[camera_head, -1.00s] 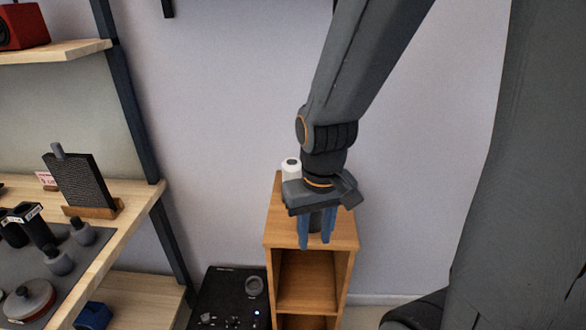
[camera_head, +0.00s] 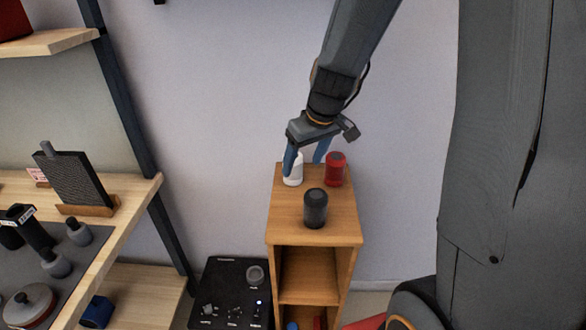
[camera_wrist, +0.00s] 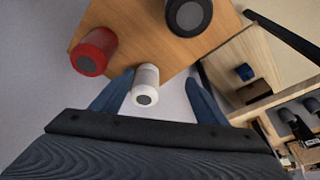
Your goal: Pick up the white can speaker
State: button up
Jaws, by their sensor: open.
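The white can speaker (camera_head: 293,174) stands upright at the back left of the top of a small wooden cabinet (camera_head: 287,232). My gripper (camera_head: 305,164) is open above and behind the cabinet's back edge, with one blue finger overlapping the white speaker in the head view. In the wrist view the white can speaker (camera_wrist: 146,84) shows ahead, between the two open fingers of my gripper (camera_wrist: 155,92). I cannot tell whether a finger touches it.
A red can speaker (camera_head: 336,170) stands to the right of the white one, and a black can speaker (camera_head: 316,208) stands nearer the front. A wall is close behind the cabinet. A wooden shelf unit (camera_head: 128,205) stands at the left.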

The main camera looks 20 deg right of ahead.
jog(key=shift+n+t+y, duration=0.3)
jog(key=shift+n, duration=0.5)
jog(key=shift+w+a+f+p, duration=0.1)
jog(key=shift+w+f+p, duration=0.25)
jog(key=shift+w+f, duration=1.75)
jog(key=shift+w+a+f+p, duration=0.1)
jog(key=shift+w+f+p, duration=0.2)
jog(key=shift+w+f, duration=1.7)
jog(key=shift+w+r, duration=0.15)
jog(key=shift+r, duration=0.05)
jog(key=c, duration=1.3)
